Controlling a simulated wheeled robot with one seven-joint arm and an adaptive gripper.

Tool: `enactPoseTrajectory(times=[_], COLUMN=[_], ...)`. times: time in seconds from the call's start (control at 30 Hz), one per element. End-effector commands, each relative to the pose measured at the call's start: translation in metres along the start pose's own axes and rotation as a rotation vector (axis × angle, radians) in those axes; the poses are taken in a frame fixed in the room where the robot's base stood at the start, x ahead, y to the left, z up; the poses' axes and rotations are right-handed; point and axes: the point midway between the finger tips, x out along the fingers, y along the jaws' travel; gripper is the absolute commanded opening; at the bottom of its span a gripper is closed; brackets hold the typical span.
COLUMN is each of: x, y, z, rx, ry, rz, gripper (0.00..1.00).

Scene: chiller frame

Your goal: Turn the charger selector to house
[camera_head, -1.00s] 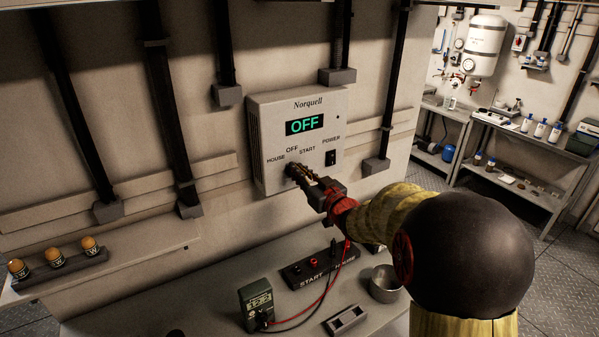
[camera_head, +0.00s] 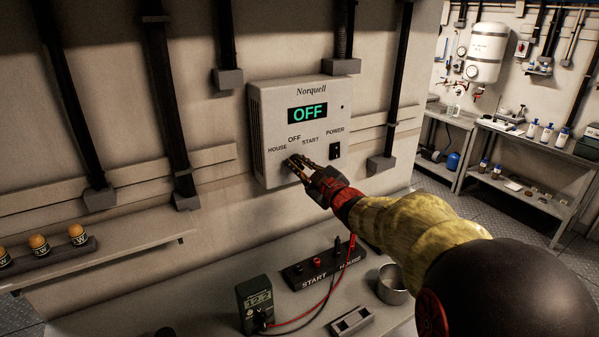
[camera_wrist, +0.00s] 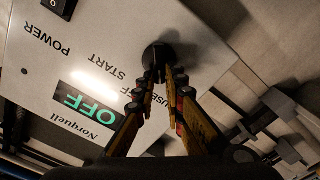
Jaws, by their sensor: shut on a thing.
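The Norquell charger (camera_head: 268,115) is a pale box on the wall. Its display (camera_head: 307,113) reads OFF in green. Labels HOUSE, OFF and START arc above the selector, and the POWER switch (camera_head: 335,151) is at its right. The round black selector knob shows in the wrist view (camera_wrist: 158,55). My gripper (camera_head: 294,164) is at the selector, its fingertips (camera_wrist: 164,74) closed on the knob's near part. In the head view the fingers mostly hide the knob, and I cannot tell which label it points to.
Below, a bench holds a multimeter (camera_head: 254,305) with red and black leads, a START/HOUSE terminal block (camera_head: 318,268) and a metal cup (camera_head: 393,284). A shelf at left (camera_head: 150,250) carries several orange-topped items. Black conduits run down the wall beside the charger.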

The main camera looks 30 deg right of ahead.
Motion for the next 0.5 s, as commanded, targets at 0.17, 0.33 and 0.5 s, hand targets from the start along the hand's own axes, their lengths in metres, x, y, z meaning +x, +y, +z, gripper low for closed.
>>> enactPoseTrajectory(times=[0.17, 0.33, 0.5], x=[0.0, 0.0001, 0.0001], y=[-0.0029, -0.0031, -0.003], z=[0.0015, 0.0009, 0.0004], rx=[-0.075, -0.112, -0.124], ry=[0.0, 0.0, -0.001], rz=[0.0, -0.001, -0.001], gripper=[0.0, 0.0, 0.0])
